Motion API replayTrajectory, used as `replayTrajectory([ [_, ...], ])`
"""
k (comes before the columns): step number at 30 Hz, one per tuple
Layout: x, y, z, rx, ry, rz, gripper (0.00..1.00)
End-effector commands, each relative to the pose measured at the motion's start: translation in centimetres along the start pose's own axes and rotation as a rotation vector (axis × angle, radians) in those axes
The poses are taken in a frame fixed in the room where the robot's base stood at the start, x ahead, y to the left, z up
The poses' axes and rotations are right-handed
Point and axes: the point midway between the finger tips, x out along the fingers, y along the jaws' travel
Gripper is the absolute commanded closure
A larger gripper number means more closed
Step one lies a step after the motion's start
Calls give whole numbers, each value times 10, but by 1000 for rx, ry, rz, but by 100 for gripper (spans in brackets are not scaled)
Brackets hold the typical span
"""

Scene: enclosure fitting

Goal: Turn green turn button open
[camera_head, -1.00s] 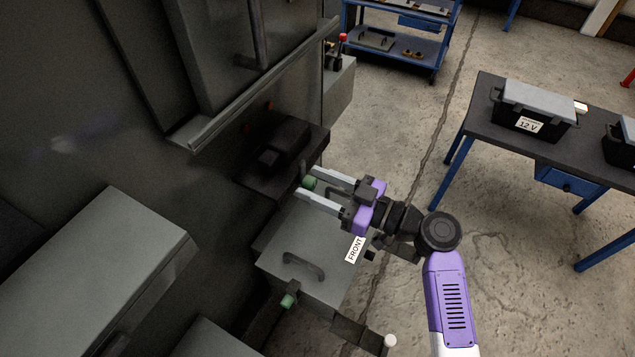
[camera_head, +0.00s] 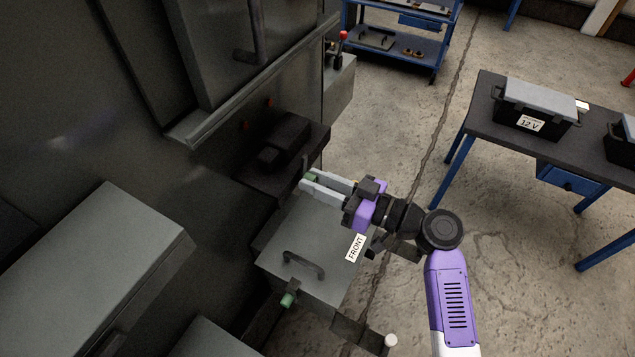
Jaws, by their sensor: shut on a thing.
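Two green turn buttons show at the grey box with the FRONT label. One green turn button (camera_head: 313,177) is at the box's far edge, beside the dark enclosure wall. My gripper (camera_head: 308,183) is shut on it, with its pale fingers on either side hiding most of it. The other green turn button (camera_head: 287,300) is at the near edge of the box, clear of my gripper. The grey box lid (camera_head: 325,275) has a dark handle (camera_head: 304,264) and lies below my gripper.
A dark block (camera_head: 284,145) on a ledge stands just behind my gripper. A grey cabinet (camera_head: 95,265) is at the left. A table (camera_head: 480,120) with a 12 V battery box (camera_head: 535,108) stands at the right. A blue cart (camera_head: 400,50) is at the back.

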Motion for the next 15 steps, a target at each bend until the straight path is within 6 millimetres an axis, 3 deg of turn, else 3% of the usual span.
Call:
replayTrajectory([
  [15,0,1,0,487,0,0,100],
])
